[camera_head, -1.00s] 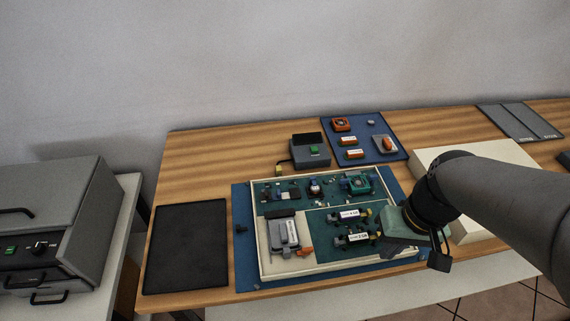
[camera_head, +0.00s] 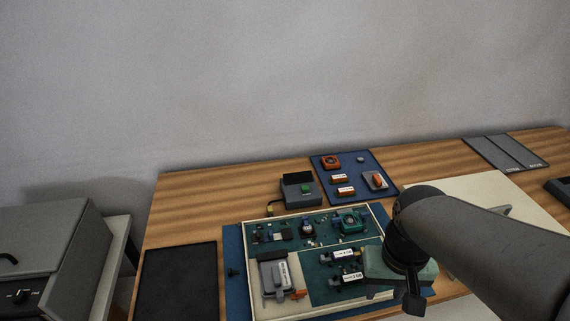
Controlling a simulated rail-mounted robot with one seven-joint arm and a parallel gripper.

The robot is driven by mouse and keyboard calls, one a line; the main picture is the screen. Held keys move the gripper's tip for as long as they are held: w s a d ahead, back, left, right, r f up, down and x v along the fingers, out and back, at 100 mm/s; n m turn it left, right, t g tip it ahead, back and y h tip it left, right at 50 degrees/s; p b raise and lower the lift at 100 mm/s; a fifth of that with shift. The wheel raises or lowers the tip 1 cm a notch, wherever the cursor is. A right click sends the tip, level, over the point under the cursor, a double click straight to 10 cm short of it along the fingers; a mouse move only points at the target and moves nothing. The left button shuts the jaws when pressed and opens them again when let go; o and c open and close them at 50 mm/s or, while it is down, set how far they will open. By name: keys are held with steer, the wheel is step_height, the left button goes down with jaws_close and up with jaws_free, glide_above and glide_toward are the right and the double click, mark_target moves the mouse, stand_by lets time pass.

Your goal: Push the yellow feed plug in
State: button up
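A small yellow plug (camera_head: 270,209) sits at the back left edge of the framed circuit board (camera_head: 249,293), on a dark cable from the grey box. At this size I cannot tell whether it is seated or apart from its socket. My gripper (camera_head: 400,272) is over the board's right edge, well to the right of and nearer than the plug.
The grey box (camera_head: 301,198) with a green button stands behind the board. A blue mat (camera_head: 349,168) with orange parts lies behind right. A black mat (camera_head: 179,285) lies left, a cream panel (camera_head: 468,192) right. A grey machine (camera_head: 50,250) stands far left.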

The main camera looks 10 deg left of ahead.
steer(key=w+a+r+n, duration=0.1)
steer(key=w+a+r, duration=0.35)
steer(key=w, duration=0.55)
steer(key=r+n+p, duration=0.1)
steer(key=n+p, duration=0.1)
glide_above(270, 208)
step_height(270, 208, down, 16)
steer(key=shift+f, duration=0.25)
